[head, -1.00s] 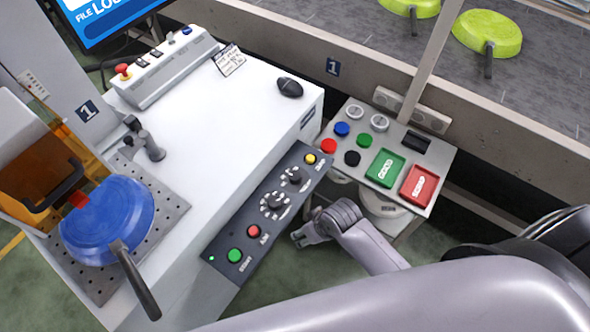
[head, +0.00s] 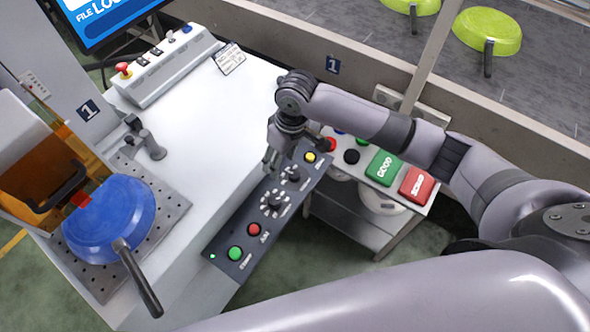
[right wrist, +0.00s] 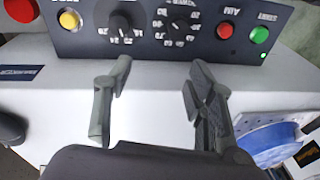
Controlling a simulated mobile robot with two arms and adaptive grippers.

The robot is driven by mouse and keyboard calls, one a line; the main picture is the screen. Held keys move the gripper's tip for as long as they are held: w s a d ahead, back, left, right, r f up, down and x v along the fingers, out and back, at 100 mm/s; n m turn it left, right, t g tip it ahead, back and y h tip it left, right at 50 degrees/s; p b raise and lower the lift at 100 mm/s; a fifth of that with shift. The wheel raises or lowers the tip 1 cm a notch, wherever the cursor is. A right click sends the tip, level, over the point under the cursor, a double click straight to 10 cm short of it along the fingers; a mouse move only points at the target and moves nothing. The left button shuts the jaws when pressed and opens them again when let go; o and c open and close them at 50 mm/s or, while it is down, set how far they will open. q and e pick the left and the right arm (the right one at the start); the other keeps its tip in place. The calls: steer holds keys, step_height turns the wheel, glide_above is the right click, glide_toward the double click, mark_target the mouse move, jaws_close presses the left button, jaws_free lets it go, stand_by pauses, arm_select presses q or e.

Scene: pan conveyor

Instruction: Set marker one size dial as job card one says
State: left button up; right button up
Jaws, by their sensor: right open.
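The marker's black control panel (head: 232,241) runs along the white cabinet's front edge. It has two dark dials. The dial nearer the yellow button (head: 310,158), with few numbers around it (head: 293,174), looks like the size dial; it also shows in the right wrist view (right wrist: 122,26). The other dial (head: 274,202) has a fuller number ring (right wrist: 178,30). My right gripper (head: 271,168) is open and empty above the panel's cabinet-side edge, its fingers (right wrist: 160,82) apart and short of both dials. A white card (head: 229,59) lies on the cabinet, its print unreadable. My left gripper is not in view.
A blue pan (head: 108,222) sits on the perforated plate (head: 174,206) at left. Red (head: 254,229) and green (head: 235,253) buttons share the panel. A button stand with GOOD (head: 384,166) and red (head: 417,185) pads stands right, partly behind my arm. The cabinet top is mostly clear.

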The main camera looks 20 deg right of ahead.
steer(key=m+h, duration=0.1)
glide_toward(295, 173)
steer(key=f, duration=0.9)
steer(key=shift+a, duration=0.35)
steer(key=shift+c, duration=0.5)
steer(key=c, duration=1.1)
